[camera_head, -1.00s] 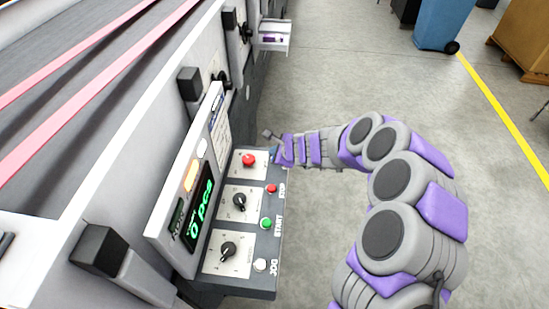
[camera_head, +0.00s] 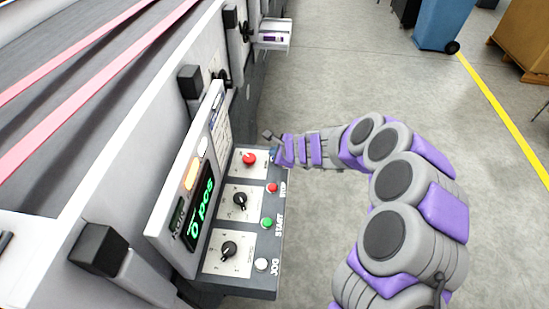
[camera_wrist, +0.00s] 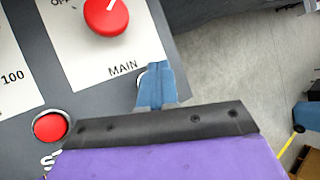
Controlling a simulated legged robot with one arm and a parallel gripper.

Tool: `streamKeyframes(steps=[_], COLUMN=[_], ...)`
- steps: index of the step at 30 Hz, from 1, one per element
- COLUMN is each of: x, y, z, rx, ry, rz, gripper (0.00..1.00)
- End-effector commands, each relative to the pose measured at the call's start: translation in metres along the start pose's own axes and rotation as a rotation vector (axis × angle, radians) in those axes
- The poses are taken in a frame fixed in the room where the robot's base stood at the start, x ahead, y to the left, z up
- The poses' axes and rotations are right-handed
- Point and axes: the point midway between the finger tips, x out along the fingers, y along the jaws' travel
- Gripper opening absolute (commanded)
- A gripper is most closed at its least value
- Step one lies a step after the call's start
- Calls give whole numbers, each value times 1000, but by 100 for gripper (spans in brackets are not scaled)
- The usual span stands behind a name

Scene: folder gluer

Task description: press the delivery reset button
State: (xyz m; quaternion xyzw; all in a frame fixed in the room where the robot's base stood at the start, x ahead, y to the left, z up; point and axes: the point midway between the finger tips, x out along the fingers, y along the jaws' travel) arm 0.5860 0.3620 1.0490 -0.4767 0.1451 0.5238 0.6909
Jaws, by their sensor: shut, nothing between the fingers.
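The control panel (camera_head: 222,270) stands on the machine's side. My gripper (camera_head: 274,155) is shut and empty at the panel's far right corner, beside the red main knob (camera_head: 249,159). In the wrist view its blue fingers (camera_wrist: 157,68) point at the panel just below the MAIN plate. Part of a pale round rim (camera_wrist: 141,83) shows at the left of the fingers; the fingers hide the rest of it. I cannot tell if they touch it. No delivery reset label is readable.
The red STOP button (camera_head: 272,188), green START button (camera_head: 267,223) and white JOG button (camera_head: 261,265) line the panel's right edge. Black knobs (camera_head: 239,201) sit left of them. A display (camera_head: 200,207) stands behind. Clear floor (camera_head: 340,80) lies to the right.

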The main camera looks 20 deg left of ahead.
Motion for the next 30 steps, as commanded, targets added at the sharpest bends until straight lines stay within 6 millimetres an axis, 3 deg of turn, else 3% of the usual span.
streamKeyframes(steps=[30], x=[5], y=[4], z=[-5], rx=[2], ry=[0], rz=[-1], gripper=[0])
